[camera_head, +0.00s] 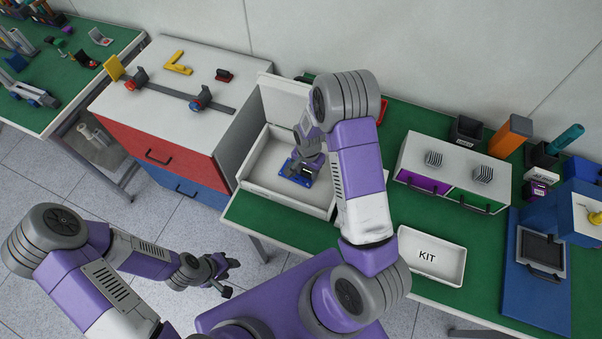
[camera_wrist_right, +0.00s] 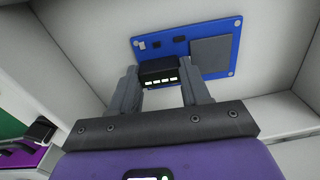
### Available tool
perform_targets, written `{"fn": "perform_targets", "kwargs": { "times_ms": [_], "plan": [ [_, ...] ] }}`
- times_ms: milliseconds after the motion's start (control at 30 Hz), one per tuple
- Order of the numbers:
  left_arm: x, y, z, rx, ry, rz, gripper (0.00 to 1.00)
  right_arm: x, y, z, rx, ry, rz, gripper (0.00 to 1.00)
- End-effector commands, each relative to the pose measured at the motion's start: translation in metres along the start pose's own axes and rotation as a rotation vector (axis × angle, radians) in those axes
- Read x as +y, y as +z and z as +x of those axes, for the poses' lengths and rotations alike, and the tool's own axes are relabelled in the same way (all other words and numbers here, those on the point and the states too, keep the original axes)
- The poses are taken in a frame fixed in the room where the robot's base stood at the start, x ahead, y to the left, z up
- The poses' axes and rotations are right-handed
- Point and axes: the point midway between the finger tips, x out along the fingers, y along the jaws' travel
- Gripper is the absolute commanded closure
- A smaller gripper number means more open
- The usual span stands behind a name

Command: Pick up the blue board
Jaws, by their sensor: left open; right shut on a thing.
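In the head view the board (camera_head: 290,172) shows only partly beneath the gripper. I cannot tell if the board is clear of the box floor. My left gripper (camera_head: 226,276) is open and empty, low over the floor, left of the table.
The box's raised lid (camera_head: 285,98) stands behind it. A white KIT tray (camera_head: 432,258), a drawer unit (camera_head: 450,165) and a blue stand (camera_head: 525,290) are to the right on the green table. A red and blue cabinet (camera_head: 175,140) is left.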

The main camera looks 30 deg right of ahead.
Motion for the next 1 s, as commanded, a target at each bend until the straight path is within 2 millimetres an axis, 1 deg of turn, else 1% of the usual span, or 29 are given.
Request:
{"fn": "perform_targets", "kwargs": {
  "times_ms": [167,767,1000],
  "plan": [
    [0.001,0.0,-0.002,0.0,0.0,0.0,0.57,0.0,0.0,-0.004,0.0,-0.001,0.0,0.87],
    [0.01,0.001,-0.026,0.0,0.0,0.0,0.57,0.0,0.0,-0.039,0.0,-0.001,0.0,0.87],
    [0.01,0.001,-0.026,0.0,0.0,0.0,0.57,0.0,0.0,-0.04,0.0,0.0,0.0,0.87]
  ]
}}
